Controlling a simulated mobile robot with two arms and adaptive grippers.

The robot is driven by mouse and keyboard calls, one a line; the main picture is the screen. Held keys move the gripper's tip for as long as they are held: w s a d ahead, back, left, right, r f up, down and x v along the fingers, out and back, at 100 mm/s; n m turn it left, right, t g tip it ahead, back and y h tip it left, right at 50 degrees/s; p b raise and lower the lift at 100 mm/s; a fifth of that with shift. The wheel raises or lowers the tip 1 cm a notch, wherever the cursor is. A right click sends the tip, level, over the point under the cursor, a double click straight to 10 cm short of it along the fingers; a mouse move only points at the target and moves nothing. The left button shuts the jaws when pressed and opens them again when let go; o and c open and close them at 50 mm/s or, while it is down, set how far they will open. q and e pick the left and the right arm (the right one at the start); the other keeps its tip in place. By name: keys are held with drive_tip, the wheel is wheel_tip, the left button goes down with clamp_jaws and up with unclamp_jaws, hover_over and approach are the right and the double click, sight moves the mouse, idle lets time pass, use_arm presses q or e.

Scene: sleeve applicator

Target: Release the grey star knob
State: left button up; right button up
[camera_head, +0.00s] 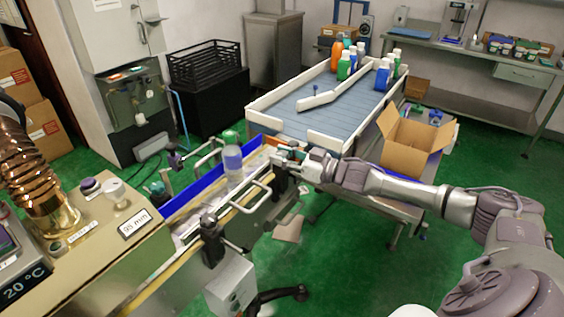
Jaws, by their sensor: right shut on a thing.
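My right gripper (296,160) reaches in from the right to the far end of the guide rail. It is shut at the rail clamp there, on what I take to be the grey star knob. The fingers hide most of the knob, and its shape is too small to make out. A similar dark clamp (210,228) stands nearer on the same rail, clear of the gripper. A clear bottle with a green cap (233,160) stands upright on the narrow conveyor beside the rail. My left gripper is not in view.
A wide accumulation table (322,125) with several coloured bottles stands behind. An open cardboard box (411,140) is close behind my right arm. The machine housing with a "95 mm" label (134,223) fills the lower left.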

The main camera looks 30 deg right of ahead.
drive_tip(key=shift+n+g+y, duration=1.4)
drive_tip(key=shift+n+y, duration=0.2)
drive_tip(key=shift+y, duration=0.3)
drive_tip(key=shift+r+g, duration=0.1)
drive_tip(key=shift+g, duration=0.2)
drive_tip(key=o, duration=1.2)
drive_tip(key=shift+c, duration=0.2)
